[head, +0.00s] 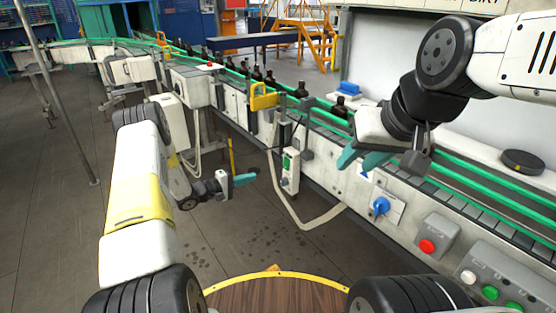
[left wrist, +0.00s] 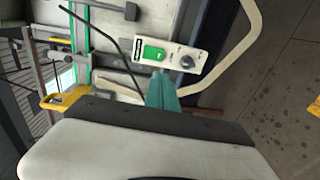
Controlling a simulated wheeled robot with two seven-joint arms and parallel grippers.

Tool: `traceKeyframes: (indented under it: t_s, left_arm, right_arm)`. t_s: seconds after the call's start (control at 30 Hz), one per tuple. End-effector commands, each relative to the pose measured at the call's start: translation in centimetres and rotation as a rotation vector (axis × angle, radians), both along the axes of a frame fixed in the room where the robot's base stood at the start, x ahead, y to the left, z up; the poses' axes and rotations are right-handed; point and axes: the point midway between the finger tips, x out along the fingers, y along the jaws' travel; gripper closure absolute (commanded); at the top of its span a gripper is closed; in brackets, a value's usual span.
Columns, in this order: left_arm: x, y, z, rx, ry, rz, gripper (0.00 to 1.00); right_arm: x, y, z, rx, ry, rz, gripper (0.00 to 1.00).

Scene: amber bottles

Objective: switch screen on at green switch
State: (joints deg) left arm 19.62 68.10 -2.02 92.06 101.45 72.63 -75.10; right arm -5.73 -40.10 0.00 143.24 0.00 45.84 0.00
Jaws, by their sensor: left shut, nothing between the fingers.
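The green switch (head: 287,162) is on a narrow white control box (head: 291,182) hanging beside the conveyor, in the middle of the head view. In the left wrist view the green switch (left wrist: 153,53) lies just beyond my fingertips, with a dark knob (left wrist: 187,62) beside it. My left gripper (head: 246,178) is shut and empty, left of the box with a gap between them. Its teal fingers (left wrist: 162,90) point toward the switch in the wrist view. My right gripper (head: 362,159) is open and empty above the conveyor's near side. I cannot make out a screen.
The conveyor with green rails (head: 450,165) carries several amber bottles (head: 301,90). A blue knob (head: 380,205), a red button (head: 428,246) and green buttons (head: 490,292) are on its near side. A pale curved tube (head: 318,220) loops below the control box. Floor at left is open.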

Motion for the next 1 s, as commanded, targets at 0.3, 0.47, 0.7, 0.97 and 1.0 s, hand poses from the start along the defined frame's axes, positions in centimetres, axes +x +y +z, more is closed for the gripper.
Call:
traceKeyframes:
  t_s: [0.3, 0.47, 0.7, 0.97, 1.0]
  left_arm:
    - [0.1, -0.2, 0.0, 0.001, 0.001, -0.002, 1.0]
    - [1.0, -1.5, -0.2, 0.002, 0.001, -0.004, 1.0]
    - [3.8, -5.6, -0.8, 0.002, 0.0, -0.006, 1.0]
    - [6.7, -9.5, -1.4, 0.002, -0.001, -0.005, 1.0]
    - [7.1, -9.9, -1.5, 0.001, 0.0, -0.004, 1.0]
  right_arm:
    - [0.0, 0.0, 0.0, 0.0, 0.0, 0.0, 0.64]
    - [0.0, 0.0, 0.0, 0.0, 0.0, 0.0, 0.64]
    - [0.0, 0.0, 0.0, 0.0, 0.0, 0.0, 0.64]
    - [0.0, 0.0, 0.0, 0.0, 0.0, 0.0, 0.64]
    - [0.0, 0.0, 0.0, 0.0, 0.0, 0.0, 0.64]
